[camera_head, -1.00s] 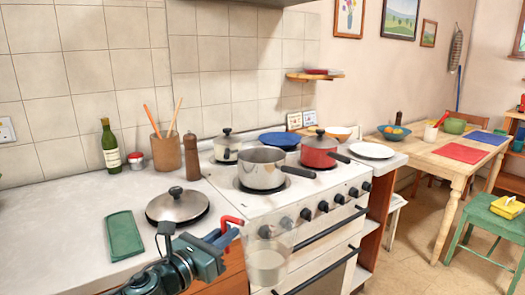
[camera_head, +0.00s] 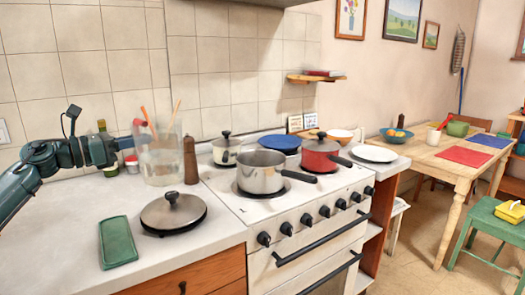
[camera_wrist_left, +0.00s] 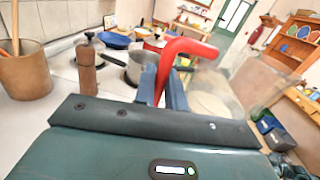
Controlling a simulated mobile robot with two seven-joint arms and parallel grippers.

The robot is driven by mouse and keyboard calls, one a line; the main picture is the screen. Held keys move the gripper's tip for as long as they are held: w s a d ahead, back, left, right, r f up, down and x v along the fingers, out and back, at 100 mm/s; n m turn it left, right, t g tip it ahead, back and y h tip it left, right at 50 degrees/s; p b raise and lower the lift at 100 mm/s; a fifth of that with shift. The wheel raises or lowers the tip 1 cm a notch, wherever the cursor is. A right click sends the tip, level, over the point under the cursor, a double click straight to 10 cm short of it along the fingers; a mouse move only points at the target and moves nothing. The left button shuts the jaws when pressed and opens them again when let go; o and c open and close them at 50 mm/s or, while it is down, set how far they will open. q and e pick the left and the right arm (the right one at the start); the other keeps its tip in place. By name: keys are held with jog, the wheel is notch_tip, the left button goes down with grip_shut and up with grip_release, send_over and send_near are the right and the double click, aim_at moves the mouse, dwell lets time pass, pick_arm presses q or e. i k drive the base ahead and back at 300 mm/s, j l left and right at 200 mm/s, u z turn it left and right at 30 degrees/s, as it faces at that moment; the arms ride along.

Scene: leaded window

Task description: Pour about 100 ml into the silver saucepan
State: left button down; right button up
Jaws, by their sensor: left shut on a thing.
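The silver saucepan (camera_head: 259,178) sits on the front left of the stove, its dark handle to the right. It also shows in the left wrist view (camera_wrist_left: 143,68). My left gripper (camera_head: 128,143) is shut on the red handle of a clear jug (camera_head: 162,157), with pale liquid low inside. The jug is about upright in the head view, over the back of the counter and left of the saucepan, apart from it. In the left wrist view the red handle (camera_wrist_left: 187,46) stands between the fingers and the jug (camera_wrist_left: 222,100) is behind it. My right gripper is not in view.
A dark pepper mill (camera_head: 190,160) stands between jug and saucepan. A lid (camera_head: 173,212) and a green tray (camera_head: 117,241) lie on the counter. A lidded pot (camera_head: 226,150) and a red pot (camera_head: 319,155) stand on the stove. A utensil crock (camera_wrist_left: 24,75) is close by.

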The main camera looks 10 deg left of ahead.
aim_at(260, 172)
jog(key=i, duration=1.4)
